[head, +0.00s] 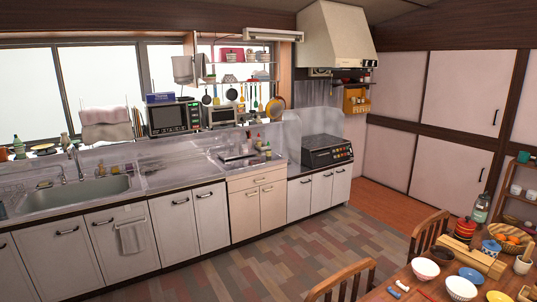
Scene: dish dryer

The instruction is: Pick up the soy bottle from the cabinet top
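Several small bottles (258,143) stand close together on the cabinet top (172,172), at the back of its right part near the steel splash wall. They are tiny in the head view, and I cannot tell for sure which one is the soy bottle. Some have reddish or yellowish parts. A dark, low item (238,157) lies on the counter just left of them. My gripper is not in view, so nothing shows of what it holds.
A sink (75,195) is at the left of the counter, and a stove (327,150) stands at the right under a hood. A dining table (408,285) with bowls and wooden chairs (340,285) fills the lower right. The tiled floor (240,270) before the cabinets is clear.

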